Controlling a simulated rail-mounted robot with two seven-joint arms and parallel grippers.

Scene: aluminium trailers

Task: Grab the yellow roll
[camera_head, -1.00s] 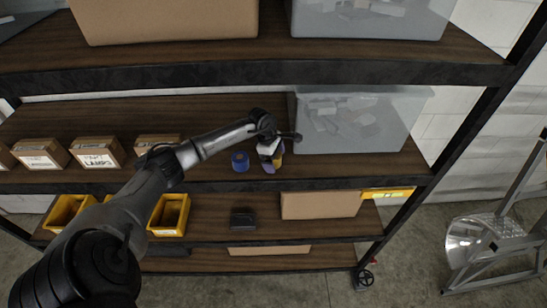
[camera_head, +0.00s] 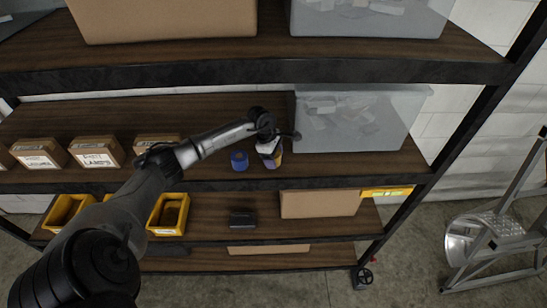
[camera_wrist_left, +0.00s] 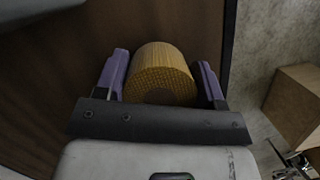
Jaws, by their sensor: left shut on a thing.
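The yellow roll (camera_wrist_left: 160,72) sits between the two purple fingers of my left gripper (camera_wrist_left: 160,85) in the left wrist view. The fingers are shut on its two sides. In the head view my left gripper (camera_head: 273,160) is over the middle shelf, near its front edge, and mostly hides the roll. A blue roll (camera_head: 239,160) stands on the shelf just left of the gripper. My right gripper does not show.
A translucent bin (camera_head: 350,120) stands close to the right of the gripper. Several small cardboard boxes (camera_head: 97,152) are to the left. The upper shelf (camera_head: 270,70) overhangs. Yellow bins (camera_head: 170,214) and a cardboard box (camera_head: 320,204) are below. A step ladder (camera_head: 495,235) is at right.

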